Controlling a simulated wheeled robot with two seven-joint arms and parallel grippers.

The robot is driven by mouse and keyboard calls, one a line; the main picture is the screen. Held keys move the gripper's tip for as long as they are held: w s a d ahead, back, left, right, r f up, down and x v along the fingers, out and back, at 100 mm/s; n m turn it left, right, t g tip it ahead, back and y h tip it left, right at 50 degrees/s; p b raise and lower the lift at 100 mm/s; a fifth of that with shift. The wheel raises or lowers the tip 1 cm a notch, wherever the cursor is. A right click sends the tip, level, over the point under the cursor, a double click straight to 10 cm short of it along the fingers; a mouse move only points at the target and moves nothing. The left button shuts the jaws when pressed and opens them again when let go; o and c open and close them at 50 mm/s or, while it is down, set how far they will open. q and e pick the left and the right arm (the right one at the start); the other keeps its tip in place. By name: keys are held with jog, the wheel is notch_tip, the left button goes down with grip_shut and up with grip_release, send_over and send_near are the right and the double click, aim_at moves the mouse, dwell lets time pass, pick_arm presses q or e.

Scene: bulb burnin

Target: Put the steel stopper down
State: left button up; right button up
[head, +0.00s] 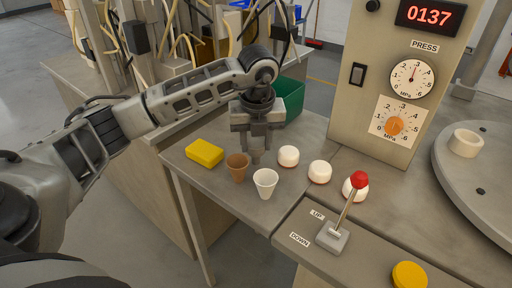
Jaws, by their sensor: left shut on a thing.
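My left gripper (258,146) points down over the table (215,187), just behind a brown cup and a white cup. It is shut on a small grey piece, the steel stopper (257,156), of which only a little shows below the fingertips. I cannot tell whether the stopper touches the table. The brown cup (237,167) and the white cup (265,183) stand upright in front of it. My right gripper is out of view.
A yellow block (204,153) lies left of the cups. White rounded pieces (288,156) stand in a row to the right. A red-knobbed lever (347,208) stands at the front, before the press panel (398,80). A green bin (291,98) is behind the gripper.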

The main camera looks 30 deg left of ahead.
aim_at(256, 142)
pick_arm(q)
jog(key=shift+r, duration=0.2)
jog(key=shift+r, duration=0.3)
notch_tip(256, 142, up, 2)
jog(key=shift+w+r+b, duration=0.1)
jog(key=shift+r+b, duration=0.1)
jog(key=shift+b, duration=0.15)
jog(key=s+d+r, duration=0.2)
jog(key=s+r, duration=0.2)
jog(key=s, duration=0.3)
jog(key=s+d+r+p, duration=0.1)
jog(key=s+r, duration=0.4)
jog(key=s, duration=0.1)
jog(key=shift+s+d+r, duration=0.3)
jog(key=shift+s+d, duration=0.1)
